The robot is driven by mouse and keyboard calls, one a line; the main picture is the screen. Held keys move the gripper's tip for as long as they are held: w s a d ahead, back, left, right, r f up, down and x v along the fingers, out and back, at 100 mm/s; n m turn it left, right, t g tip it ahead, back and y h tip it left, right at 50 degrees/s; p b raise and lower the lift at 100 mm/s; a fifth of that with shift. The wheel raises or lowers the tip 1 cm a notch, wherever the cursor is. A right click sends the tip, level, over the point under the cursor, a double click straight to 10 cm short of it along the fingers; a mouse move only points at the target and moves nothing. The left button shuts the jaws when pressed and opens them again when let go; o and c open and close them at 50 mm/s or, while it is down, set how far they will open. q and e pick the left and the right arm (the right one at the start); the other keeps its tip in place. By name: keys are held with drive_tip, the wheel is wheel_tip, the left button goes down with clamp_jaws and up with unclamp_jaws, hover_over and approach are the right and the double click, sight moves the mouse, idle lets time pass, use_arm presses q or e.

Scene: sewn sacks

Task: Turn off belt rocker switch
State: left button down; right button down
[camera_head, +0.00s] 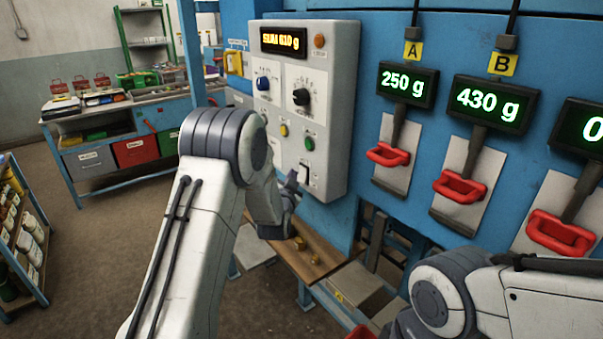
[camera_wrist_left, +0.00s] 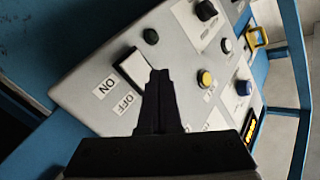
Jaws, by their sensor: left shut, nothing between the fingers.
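The belt rocker switch (camera_wrist_left: 136,67) is a white rocker in a dark frame on the grey control panel (camera_head: 338,95). ON and OFF labels sit beside it in the left wrist view. In the head view the rocker (camera_head: 305,174) is small, low on the panel and partly hidden. My left gripper (camera_head: 291,179) is shut and empty, with its tips pointing at the panel close to the rocker. In the left wrist view its tips (camera_wrist_left: 159,76) overlap the rocker's edge; I cannot tell whether they touch. My right gripper is out of view; only its arm shows at lower right.
The panel also carries a blue knob (camera_head: 263,84), a black knob (camera_head: 301,97), a yellow button (camera_head: 284,130) and a green button (camera_head: 309,144). Red spouts (camera_head: 388,155) stick out of the blue wall to the right. A wooden bench (camera_head: 310,262) lies below.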

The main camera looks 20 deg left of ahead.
use_arm(q)
drive_tip(key=shift+s, duration=0.1)
drive_tip(key=s+a, duration=0.1)
drive_tip(key=s+a+b, duration=0.2)
drive_tip(key=shift+s+f, duration=0.25)
drive_tip(key=shift+s, duration=0.15)
drive_tip(key=shift+d, duration=0.1)
drive_tip(key=s+d+f+m+g+h, duration=0.15)
drive_tip(key=s+d+g, duration=0.25)
drive_tip(key=s+d, duration=0.5)
drive_tip(key=s+d+f+g+h, duration=0.1)
drive_tip(key=s+d+g+h, duration=0.4)
drive_tip(key=d, duration=0.6)
drive_tip(key=s+g+y, duration=0.3)
drive_tip(key=s+g, duration=0.5)
drive_tip(key=s, duration=2.1)
drive_tip(key=shift+s+d+f+m, duration=0.2)
drive_tip(key=shift+d+f+m, duration=0.1)
drive_tip(key=shift+d+m, duration=0.1)
